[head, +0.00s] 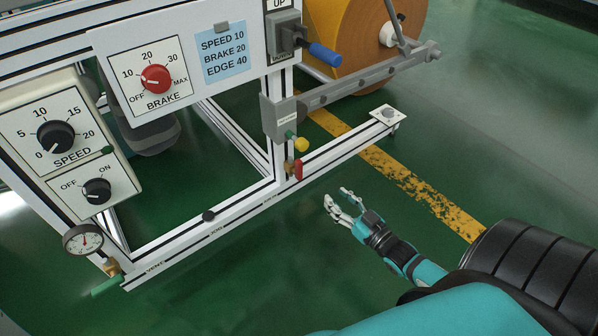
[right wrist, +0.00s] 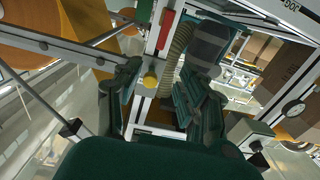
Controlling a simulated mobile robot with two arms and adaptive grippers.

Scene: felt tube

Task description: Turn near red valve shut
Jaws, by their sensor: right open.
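The red valve (head: 298,169) has a small red handle that stands upright on a brass body, low on the white frame's post, below a yellow knob (head: 301,145). In the right wrist view a red handle (right wrist: 166,30) shows above the yellow knob (right wrist: 150,80). My right gripper (head: 341,203) is open and empty, to the right of and lower than the red valve in the head view, apart from it. In the right wrist view its fingers (right wrist: 158,97) are spread. My left gripper is not in view.
The white frame's lower rail (head: 235,215) runs beside the valve. A grey bar (head: 350,80) with a blue handle (head: 325,54) above it reaches right, near an orange roll (head: 360,40). A green handle (head: 107,286) and gauge (head: 83,239) are at lower left. Green floor (head: 270,270) is clear.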

